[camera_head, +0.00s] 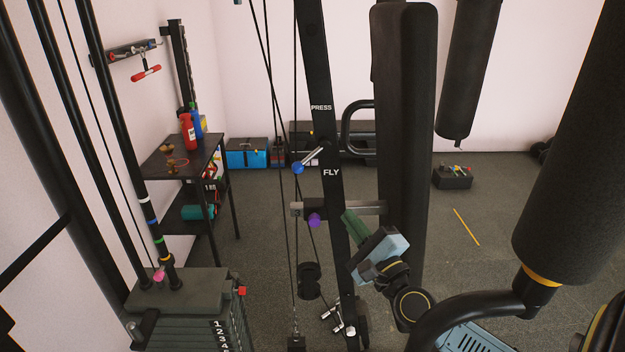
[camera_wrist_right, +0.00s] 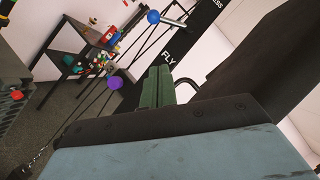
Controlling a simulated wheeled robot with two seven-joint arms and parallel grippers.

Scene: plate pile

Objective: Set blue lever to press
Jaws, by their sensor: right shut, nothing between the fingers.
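The blue lever is a metal rod with a blue ball knob (camera_head: 298,168) on the black upright (camera_head: 318,70) of the gym machine. Its rod slants down and left from the upright, and the knob sits about level with the white FLY label (camera_head: 331,172), below the PRESS label (camera_head: 321,107). The blue knob also shows in the right wrist view (camera_wrist_right: 153,16) at the top. My right gripper (camera_head: 348,215) has green fingers, shut and empty, below and right of the knob, apart from it. The fingers also show in the wrist view (camera_wrist_right: 158,72). My left gripper is out of view.
A purple knob (camera_head: 314,220) sits below the lever, near the horizontal metal bar (camera_head: 365,208). Cables run left of the upright. A tall black pad (camera_head: 402,120) stands right of it. The weight stack (camera_head: 180,298) is at lower left, and a shelf (camera_head: 185,155) stands behind.

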